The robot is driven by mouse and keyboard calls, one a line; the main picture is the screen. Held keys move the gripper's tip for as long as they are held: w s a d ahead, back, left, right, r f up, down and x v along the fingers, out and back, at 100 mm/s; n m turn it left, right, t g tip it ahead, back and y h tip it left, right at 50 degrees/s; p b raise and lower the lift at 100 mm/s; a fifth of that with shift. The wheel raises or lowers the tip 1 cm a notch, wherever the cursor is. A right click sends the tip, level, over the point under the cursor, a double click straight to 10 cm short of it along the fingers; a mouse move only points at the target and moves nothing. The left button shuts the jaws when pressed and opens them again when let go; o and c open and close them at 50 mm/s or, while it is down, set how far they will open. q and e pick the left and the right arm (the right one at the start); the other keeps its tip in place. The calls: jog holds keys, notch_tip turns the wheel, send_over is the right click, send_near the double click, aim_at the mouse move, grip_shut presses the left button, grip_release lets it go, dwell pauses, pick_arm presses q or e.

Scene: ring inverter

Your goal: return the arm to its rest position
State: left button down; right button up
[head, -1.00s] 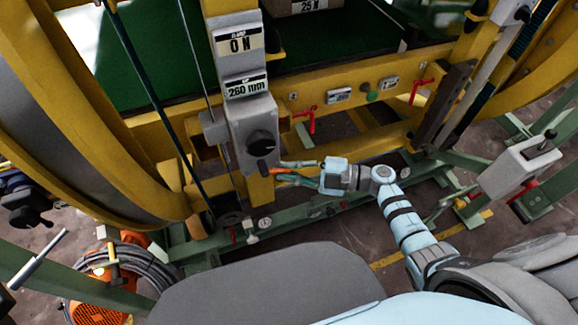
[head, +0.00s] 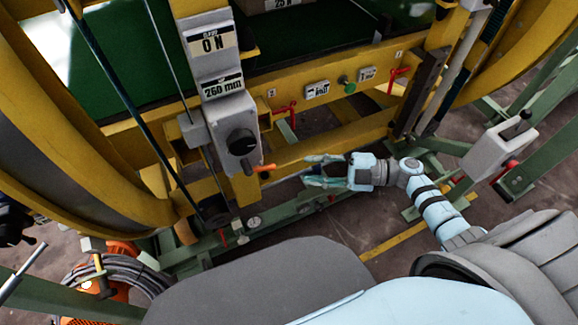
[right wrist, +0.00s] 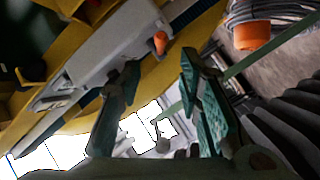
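My right gripper (head: 312,170) is pale blue with teal finger pads. It points left in the middle of the head view, with open floor and green frame below it. Its two fingers are apart and nothing is between them, as the right wrist view (right wrist: 160,66) also shows. The gripper is to the right of the orange lever (head: 264,168) on the grey control box (head: 230,118), with a gap between them. The lever also shows in the right wrist view (right wrist: 160,42), beyond the fingertips. My left gripper is not in view.
The box carries a black knob (head: 241,142) and a 260 mm display (head: 223,86). A yellow beam (head: 290,100) with a red valve handle runs behind my arm. A grey box (head: 497,150) on green framing stands at the right. A coiled cable (head: 118,275) lies lower left.

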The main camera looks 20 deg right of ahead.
jog(key=shift+v, duration=0.85)
